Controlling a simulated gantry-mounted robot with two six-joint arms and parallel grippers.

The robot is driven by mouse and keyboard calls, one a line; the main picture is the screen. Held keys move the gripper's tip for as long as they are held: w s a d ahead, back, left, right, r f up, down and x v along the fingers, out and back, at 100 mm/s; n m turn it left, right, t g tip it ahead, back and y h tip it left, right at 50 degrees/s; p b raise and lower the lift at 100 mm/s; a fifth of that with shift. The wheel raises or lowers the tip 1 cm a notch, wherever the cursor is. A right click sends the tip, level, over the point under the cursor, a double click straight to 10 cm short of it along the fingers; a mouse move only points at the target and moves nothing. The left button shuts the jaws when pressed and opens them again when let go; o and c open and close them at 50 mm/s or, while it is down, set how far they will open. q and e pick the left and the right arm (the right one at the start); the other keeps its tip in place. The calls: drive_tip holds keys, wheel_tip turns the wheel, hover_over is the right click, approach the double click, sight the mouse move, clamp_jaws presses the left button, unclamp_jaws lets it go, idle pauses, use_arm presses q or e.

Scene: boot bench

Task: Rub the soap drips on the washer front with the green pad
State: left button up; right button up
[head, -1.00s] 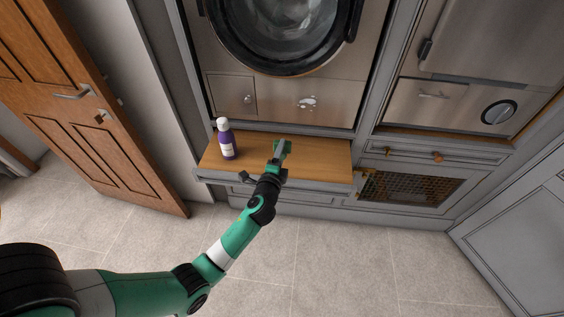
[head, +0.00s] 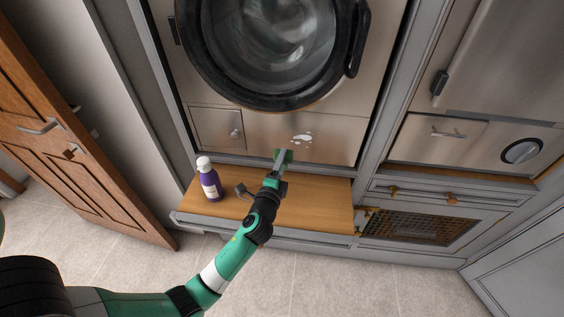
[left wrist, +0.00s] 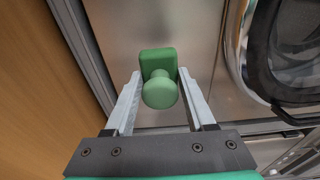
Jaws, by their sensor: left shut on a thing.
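The green pad (left wrist: 158,64) has a round green knob (left wrist: 159,92), and my left gripper (left wrist: 159,98) is shut on it in the left wrist view. In the head view the left gripper (head: 283,163) holds the pad (head: 284,155) just below the white soap drips (head: 302,139). The drips are on the lower metal panel of the washer front (head: 330,130), under the round door. The pad is close to the panel; I cannot tell whether it touches. The drips cannot be made out in the left wrist view. My right gripper is not in view.
A purple bottle with a white cap (head: 209,182) stands on the left of the wooden bench board (head: 320,205). The washer's round door (head: 270,50) juts out above. A small grey item (head: 243,190) is beside the arm. The board's right side is clear.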

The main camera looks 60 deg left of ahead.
sight(289, 139)
use_arm(q)
drive_tip(key=shift+w+a, duration=0.15)
drive_tip(key=shift+f, duration=0.15)
drive_tip(key=shift+a, duration=0.15)
drive_tip(key=shift+b+x, duration=0.55)
drive_tip(key=shift+x, duration=2)
drive_tip(key=shift+a, duration=0.15)
drive_tip(key=shift+w+a+b, duration=0.4)
drive_tip(key=shift+a, duration=0.4)
